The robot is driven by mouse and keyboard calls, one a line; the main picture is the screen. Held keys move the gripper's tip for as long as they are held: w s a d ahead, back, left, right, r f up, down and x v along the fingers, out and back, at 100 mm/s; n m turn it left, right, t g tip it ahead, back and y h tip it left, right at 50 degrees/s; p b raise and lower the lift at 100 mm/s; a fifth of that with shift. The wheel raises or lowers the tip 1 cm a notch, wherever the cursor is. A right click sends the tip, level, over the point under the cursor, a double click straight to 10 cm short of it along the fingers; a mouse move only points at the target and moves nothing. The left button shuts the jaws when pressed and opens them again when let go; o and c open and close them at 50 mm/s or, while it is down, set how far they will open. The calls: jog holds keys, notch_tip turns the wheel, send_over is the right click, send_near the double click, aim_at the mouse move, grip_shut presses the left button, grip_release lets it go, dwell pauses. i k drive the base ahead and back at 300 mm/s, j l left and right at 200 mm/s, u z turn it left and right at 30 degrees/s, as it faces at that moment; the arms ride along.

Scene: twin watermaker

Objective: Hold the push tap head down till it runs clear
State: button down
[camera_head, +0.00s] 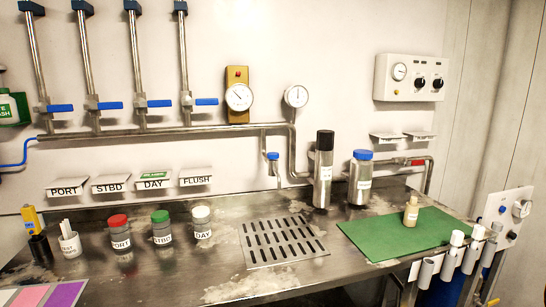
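A small tap with a blue head (273,156) hangs from the steel pipe on the back wall, and I take it to be the push tap. Its thin spout (278,178) points down towards the counter, behind the slotted drain plate (283,241). I cannot make out any water stream at this size. Nothing touches the tap head. My gripper is not in view.
The steel counter (220,262) carries lidded jars labelled PORT (119,232), STBD (161,228) and DAY (202,222). A tall black-topped cylinder (323,170) and a blue-capped canister (360,178) stand right of the tap. A green mat (400,238) holds a small bottle (411,212).

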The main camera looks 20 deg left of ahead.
aim_at(270, 155)
jog(key=i+j, duration=0.35)
jog(key=j, duration=0.15)
jog(key=i+j, duration=0.3)
jog(key=j, duration=0.2)
jog(key=i+j, duration=0.35)
jog(key=j, duration=0.1)
